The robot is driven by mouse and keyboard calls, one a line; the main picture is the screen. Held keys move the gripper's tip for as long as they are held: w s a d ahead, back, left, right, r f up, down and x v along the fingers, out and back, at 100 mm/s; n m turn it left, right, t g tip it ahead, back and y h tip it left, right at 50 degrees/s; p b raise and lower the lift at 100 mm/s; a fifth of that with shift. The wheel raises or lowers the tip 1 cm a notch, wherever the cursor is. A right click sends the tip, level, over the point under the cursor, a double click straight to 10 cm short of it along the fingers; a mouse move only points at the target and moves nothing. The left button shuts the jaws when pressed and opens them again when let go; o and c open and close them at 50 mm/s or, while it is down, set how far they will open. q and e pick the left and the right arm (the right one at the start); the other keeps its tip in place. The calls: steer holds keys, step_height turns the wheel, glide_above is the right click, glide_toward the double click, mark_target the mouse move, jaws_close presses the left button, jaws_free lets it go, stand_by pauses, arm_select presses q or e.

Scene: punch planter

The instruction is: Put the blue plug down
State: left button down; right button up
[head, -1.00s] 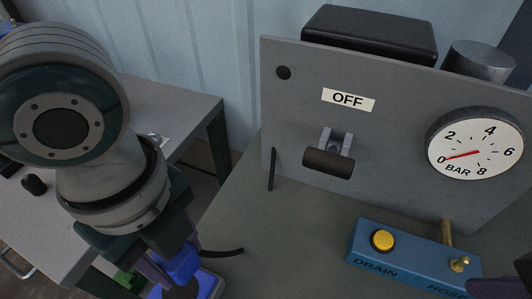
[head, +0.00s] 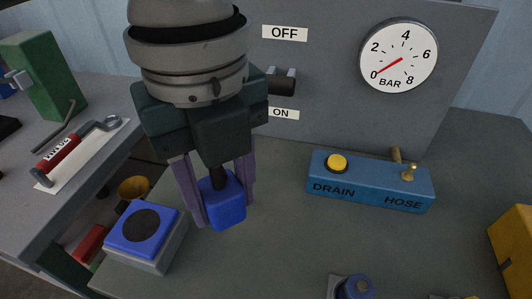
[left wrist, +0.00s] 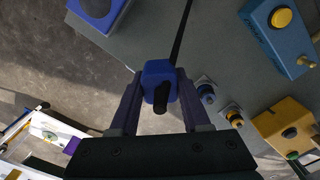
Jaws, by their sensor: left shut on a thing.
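My left gripper (head: 222,212) is shut on the blue plug (head: 226,200), a blue block with a dark stem, and holds it over the grey bench. In the left wrist view the plug (left wrist: 160,72) sits between the two purple fingers. In the head view a low grey block with a blue top and dark round centre (head: 142,232) stands at left of the plug, apart from it. Whether the plug's underside touches the bench cannot be told. My right gripper is not in view.
A blue drain and hose box (head: 368,182) stands at right, before a grey panel with a gauge (head: 398,57) reading about 0. A blue round fitting (head: 355,287) is at the front edge and a yellow box (head: 515,250) at right. Bare bench lies between.

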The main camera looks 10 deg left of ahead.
arm_select(q)
steer(key=b, duration=0.1)
glide_above(237, 267)
step_height(237, 267, down, 9)
steer(key=shift+r, duration=0.2)
steer(key=shift+f+b, duration=0.7)
steer(key=shift+f, duration=1.4)
steer(key=shift+f+b, duration=0.35)
steer(key=shift+f, duration=0.3)
steer(key=shift+c, duration=1.8)
jaws_free()
